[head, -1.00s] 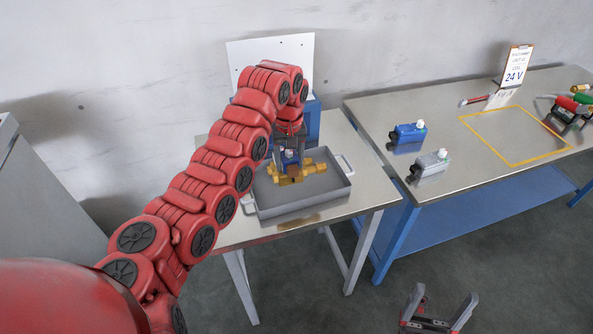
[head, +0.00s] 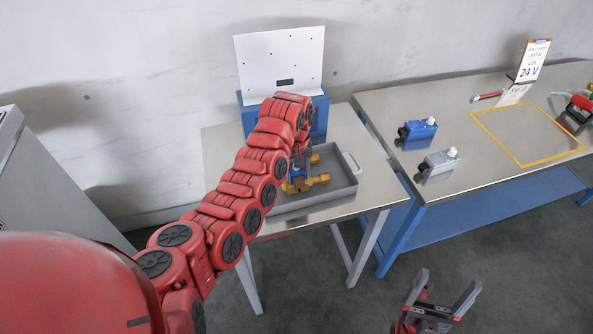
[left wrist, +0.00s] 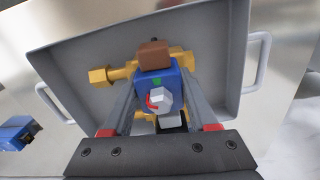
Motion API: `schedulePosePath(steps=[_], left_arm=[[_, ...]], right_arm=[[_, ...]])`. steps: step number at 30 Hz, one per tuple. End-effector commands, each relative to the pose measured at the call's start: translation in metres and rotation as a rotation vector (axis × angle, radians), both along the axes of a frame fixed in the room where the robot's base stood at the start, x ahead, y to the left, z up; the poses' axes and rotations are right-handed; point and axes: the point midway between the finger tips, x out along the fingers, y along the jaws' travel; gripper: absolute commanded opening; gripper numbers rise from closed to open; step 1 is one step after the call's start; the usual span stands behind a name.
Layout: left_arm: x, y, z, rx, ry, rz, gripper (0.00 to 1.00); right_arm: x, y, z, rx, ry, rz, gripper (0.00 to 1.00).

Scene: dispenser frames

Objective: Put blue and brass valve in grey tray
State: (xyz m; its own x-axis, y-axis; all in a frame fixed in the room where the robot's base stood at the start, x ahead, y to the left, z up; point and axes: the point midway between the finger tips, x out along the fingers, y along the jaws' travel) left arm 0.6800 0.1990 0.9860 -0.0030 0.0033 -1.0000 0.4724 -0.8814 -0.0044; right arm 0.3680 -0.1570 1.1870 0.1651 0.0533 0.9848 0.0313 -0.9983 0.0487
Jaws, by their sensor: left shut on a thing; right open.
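The blue and brass valve (head: 306,182) shows in the head view inside the outline of the grey tray (head: 345,190), partly hidden by my left arm. In the left wrist view the valve (left wrist: 158,85) has a blue body with brass pipe ends, and the tray (left wrist: 72,60) surrounds it in the picture. My left gripper (left wrist: 160,108) is shut on the valve, one finger on each side of the blue body. I cannot tell whether the valve touches the tray floor. My right gripper (head: 441,294) is open and empty, low in front of the tables.
The tray stands on a small metal table (head: 222,160) with a blue stand and white panel (head: 281,62) behind. The right table (head: 385,100) holds a blue device (head: 418,130), a grey device (head: 438,163), a yellow-outlined area (head: 530,135) and a 24 V sign (head: 533,62).

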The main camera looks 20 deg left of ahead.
Motion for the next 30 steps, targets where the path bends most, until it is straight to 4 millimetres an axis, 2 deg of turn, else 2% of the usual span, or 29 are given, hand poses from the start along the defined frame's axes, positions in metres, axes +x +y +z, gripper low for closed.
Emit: schedulePosePath(steps=[1, 10, 11, 15, 16, 26, 30], left_arm=[[-0.001, 0.0, -0.002, -0.001, 0.003, -0.001, 0.0], [0.0, 0.0, -0.006, -0.001, -0.003, 0.0, 0.0], [0.0, 0.0, -0.006, -0.001, -0.003, 0.0, 0.61], [0.0, 0.0, -0.006, -0.001, -0.002, 0.0, 0.86], [0.0, 0.0, -0.006, -0.001, -0.002, 0.0, 0.9], [0.0, 0.0, -0.003, -0.001, -0.002, 0.0, 0.9], [0.002, 0.0, 0.007, -0.001, -0.009, 0.001, 0.9]], right_arm=[[0.0, 0.0, 0.004, 0.0, 0.0, 0.0, 0.87], [0.0, 0.0, 0.001, 0.0, 0.0, 0.0, 0.87], [0.0, 0.0, 0.0, 0.0, 0.0, 0.0, 0.87], [0.0, 0.0, 0.001, 0.0, 0.0, 0.0, 0.87], [0.0, 0.0, 0.001, 0.0, 0.0, 0.0, 0.87], [0.0, 0.0, 0.003, 0.0, 0.0, 0.0, 0.87], [0.0, 0.0, -0.008, 0.0, 0.0, 0.0, 0.87]])
